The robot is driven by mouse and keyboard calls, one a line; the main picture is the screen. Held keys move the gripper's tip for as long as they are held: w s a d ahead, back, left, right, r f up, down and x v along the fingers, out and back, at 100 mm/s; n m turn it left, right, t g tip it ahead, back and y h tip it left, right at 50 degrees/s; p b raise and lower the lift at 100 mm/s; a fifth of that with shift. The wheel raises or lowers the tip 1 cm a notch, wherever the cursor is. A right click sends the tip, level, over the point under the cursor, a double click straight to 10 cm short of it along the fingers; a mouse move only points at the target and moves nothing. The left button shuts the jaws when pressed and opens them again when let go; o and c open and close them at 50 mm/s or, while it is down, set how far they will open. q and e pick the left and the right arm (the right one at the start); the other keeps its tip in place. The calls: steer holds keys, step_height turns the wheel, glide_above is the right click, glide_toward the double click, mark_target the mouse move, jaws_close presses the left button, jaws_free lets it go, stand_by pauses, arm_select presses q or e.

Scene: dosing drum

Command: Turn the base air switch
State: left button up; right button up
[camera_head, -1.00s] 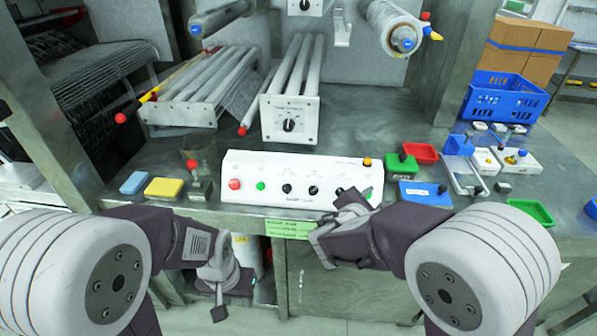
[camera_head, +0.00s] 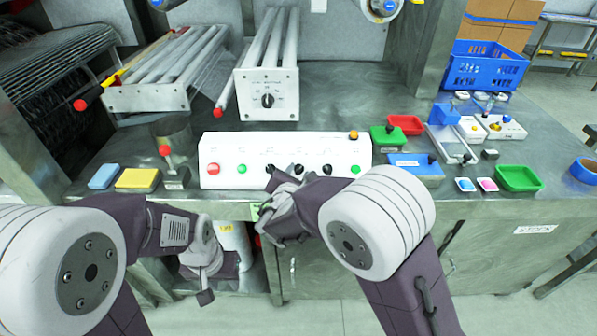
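The white control box (camera_head: 225,150) stands at the front of the metal bench. Its face has a red button (camera_head: 213,169), a green button (camera_head: 241,169), a row of black knobs with one at the middle (camera_head: 299,169) and one to its right (camera_head: 327,169), and a green button (camera_head: 356,169) at the right end. The labels are too small to read, so I cannot tell which knob is the base air switch. My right gripper (camera_head: 273,190) is in front of the box's lower middle, partly covering the knobs' area; contact is unclear. My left gripper (camera_head: 205,285) hangs low before the bench, away from the box.
Blue (camera_head: 104,177) and yellow (camera_head: 137,179) sponges lie left of the box. Red (camera_head: 406,125), green (camera_head: 519,178) and blue (camera_head: 415,167) trays are on the right. A roller frame's end plate (camera_head: 268,95) stands behind the box.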

steer(key=shift+x, duration=0.85)
steer(key=shift+a, duration=0.1)
steer(key=shift+c, duration=0.3)
jaws_close()
